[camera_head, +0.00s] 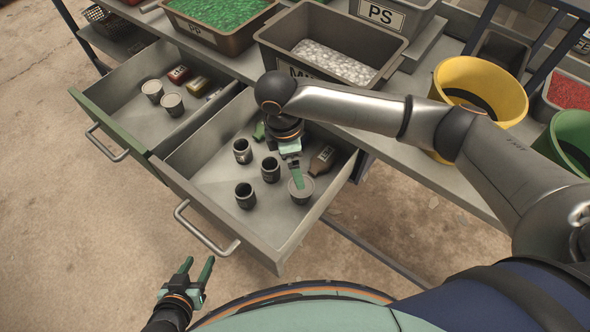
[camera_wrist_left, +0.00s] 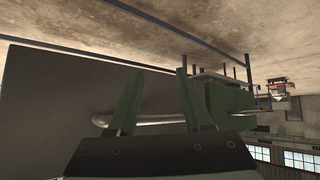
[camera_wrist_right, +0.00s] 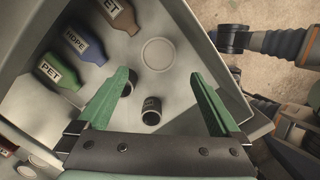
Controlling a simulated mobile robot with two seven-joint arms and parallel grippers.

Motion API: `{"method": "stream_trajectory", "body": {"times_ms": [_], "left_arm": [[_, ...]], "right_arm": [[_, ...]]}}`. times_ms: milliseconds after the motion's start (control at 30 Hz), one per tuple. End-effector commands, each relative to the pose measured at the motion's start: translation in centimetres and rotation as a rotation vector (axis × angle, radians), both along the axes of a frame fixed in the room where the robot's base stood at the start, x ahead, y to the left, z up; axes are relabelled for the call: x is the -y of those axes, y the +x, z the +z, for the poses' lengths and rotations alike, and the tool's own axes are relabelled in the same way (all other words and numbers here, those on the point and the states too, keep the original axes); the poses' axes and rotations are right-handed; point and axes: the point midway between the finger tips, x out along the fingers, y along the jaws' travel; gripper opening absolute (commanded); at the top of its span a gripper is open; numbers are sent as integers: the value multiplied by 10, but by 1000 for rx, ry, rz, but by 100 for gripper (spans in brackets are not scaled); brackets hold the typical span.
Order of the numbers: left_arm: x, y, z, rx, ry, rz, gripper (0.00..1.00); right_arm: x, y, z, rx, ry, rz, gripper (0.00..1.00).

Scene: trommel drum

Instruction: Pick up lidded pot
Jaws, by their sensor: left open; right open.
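A grey lidded pot (camera_head: 302,196) stands upright in the near drawer (camera_head: 210,195), toward its right front corner. Its round pale-rimmed lid also shows in the right wrist view (camera_wrist_right: 157,53), just beyond the fingertips and between their lines. My right gripper (camera_head: 298,176) is open and empty, pointing down at the pot; a green finger covers part of the lid in the head view. I see no contact in the right wrist view. My left gripper (camera_head: 198,264) is open and empty, outside the drawer near its handle. Two similar lidded pots (camera_head: 152,91) (camera_head: 172,104) stand in the far drawer.
Dark open cups (camera_head: 245,195) (camera_head: 270,169) (camera_head: 242,151) stand left of the pot. A brown bottle (camera_head: 323,158) lies behind it; blue (camera_wrist_right: 85,43) and green (camera_wrist_right: 60,68) bottles lie farther along. Drawer walls are close. Bins and a yellow bucket (camera_head: 480,85) stand on the bench.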

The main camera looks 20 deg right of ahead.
Motion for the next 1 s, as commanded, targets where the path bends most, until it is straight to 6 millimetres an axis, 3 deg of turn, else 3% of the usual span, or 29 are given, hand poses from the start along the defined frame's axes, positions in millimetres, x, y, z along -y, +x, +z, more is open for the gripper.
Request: {"method": "stream_trajectory", "body": {"times_ms": [167,433,667,1000], "left_arm": [[0,-1,-3,-2,0,0,50],[3,-9,-14,-25,-4,-6,50],[6,-8,-14,-26,-7,-11,50],[12,1,-14,-7,-14,-24,50]], "right_arm": [[3,-1,-15,-2,-3,0,100],[9,-2,-62,-1,-2,-1,100],[11,-2,-79,-2,-2,0,100],[14,-4,-123,0,-1,1,100]]}}
